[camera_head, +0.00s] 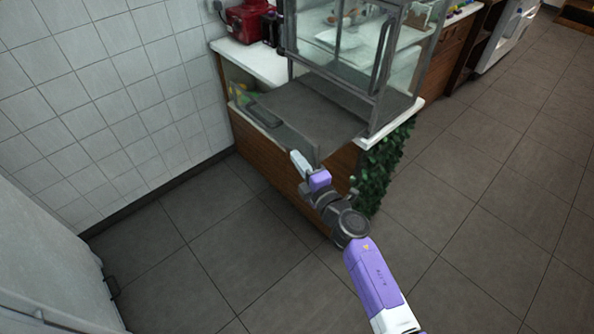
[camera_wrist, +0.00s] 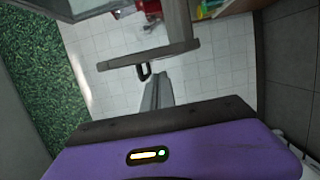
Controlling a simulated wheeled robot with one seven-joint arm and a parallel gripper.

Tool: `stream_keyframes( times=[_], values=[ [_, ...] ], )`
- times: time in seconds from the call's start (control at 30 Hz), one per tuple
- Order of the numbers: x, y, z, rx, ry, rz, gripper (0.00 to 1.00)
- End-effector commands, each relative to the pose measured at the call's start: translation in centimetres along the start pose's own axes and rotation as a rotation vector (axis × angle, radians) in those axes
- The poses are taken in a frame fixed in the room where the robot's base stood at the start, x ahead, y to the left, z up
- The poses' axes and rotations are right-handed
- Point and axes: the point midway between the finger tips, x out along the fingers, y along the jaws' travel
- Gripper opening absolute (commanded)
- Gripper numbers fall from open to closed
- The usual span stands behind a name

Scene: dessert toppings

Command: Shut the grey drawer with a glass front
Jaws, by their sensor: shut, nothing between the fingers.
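The grey drawer (camera_head: 305,112) is pulled out of the glass display case (camera_head: 345,50) and juts past the counter's front edge. Its front runs along the lower left side, with a dark handle (camera_head: 263,114) on it. In the wrist view the drawer front (camera_wrist: 170,53) is a grey bar, with the black handle (camera_wrist: 144,72) just beyond my fingers. My gripper (camera_head: 298,160) is shut and empty, near the drawer's near front corner. In the wrist view my gripper (camera_wrist: 157,80) points toward the drawer front. Whether the fingers touch it is unclear.
The white counter (camera_head: 260,62) has wooden sides and green foliage (camera_head: 385,165) on its near end. A red appliance (camera_head: 246,22) stands on it at the back. A white tiled wall (camera_head: 110,80) is on the left. The tiled floor in front is clear.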

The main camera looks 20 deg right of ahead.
Motion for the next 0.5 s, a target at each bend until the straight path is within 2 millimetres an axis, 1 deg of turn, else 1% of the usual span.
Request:
stream_keyframes(
  times=[0.03, 0.1, 0.2, 0.5],
  values=[
    [0.2, 0.1, 0.6, 0.000, 0.000, 0.000, 0.00],
    [0.3, 0.1, 1.1, -0.001, 0.001, 0.001, 0.00],
    [0.4, 0.1, 1.5, -0.001, 0.002, 0.001, 0.00],
    [0.4, 0.0, 1.7, 0.000, 0.002, 0.000, 0.00]
  ],
)
